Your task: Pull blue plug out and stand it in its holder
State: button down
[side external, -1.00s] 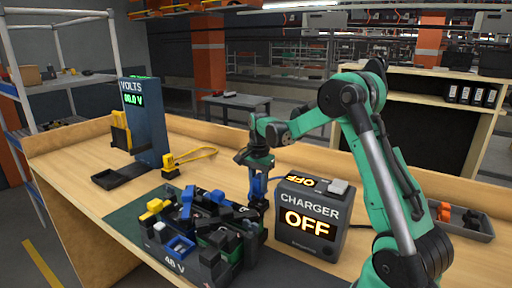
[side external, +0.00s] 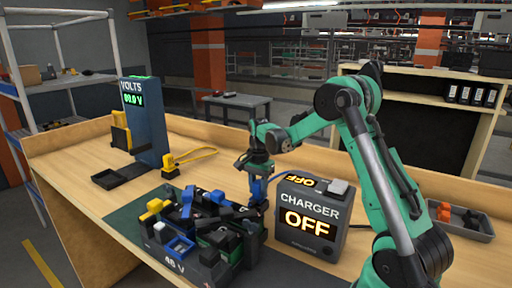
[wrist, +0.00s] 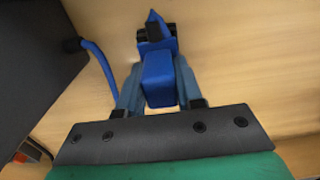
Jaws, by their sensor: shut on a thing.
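My gripper (side external: 257,188) is low between the black battery pack (side external: 208,258) and the charger (side external: 310,222). In the wrist view it (wrist: 158,95) is shut on the blue plug (wrist: 158,80), with one finger on each side. Bare wood shows around the plug there. A blue cable (wrist: 100,72) runs beside it to a dark body at the left. In the side view the plug (side external: 257,189) is partly hidden by the fingers, and its lower contact cannot be told. A blue-rimmed open box (side external: 180,247) sits at the pack's near side; I cannot tell whether it is the holder.
The charger reads OFF. A grey bin (side external: 461,220) lies at the right. Wood is clear behind the gripper.

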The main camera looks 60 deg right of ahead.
jog(key=shift+f, duration=0.35)
jog(key=shift+c, duration=2.4)
grip_release()
jog(key=shift+r, duration=0.1)
jog(key=shift+r, duration=2.75)
jog(key=shift+a+r, duration=0.1)
jog(key=shift+a, duration=0.1)
jog(key=a+r+n+t, duration=0.1)
jog(key=a+n, duration=0.2)
jog(key=s+a+r+n+t, duration=0.1)
jog(key=a+r+n, duration=0.1)
jog(key=a, duration=0.2)
jog(key=s+a+r+n+t+h, duration=0.1)
jog(key=a+r+n, duration=0.1)
jog(key=a+n, duration=0.1)
jog(key=shift+s+a+n, duration=0.1)
jog(key=shift+a+n, duration=0.2)
jog(key=shift+a, duration=0.25)
jog(key=s+a+f+n+t+y, duration=0.1)
jog(key=s+a+n+t, duration=0.3)
jog(key=a+n, duration=0.5)
jog(key=shift+s, duration=0.8)
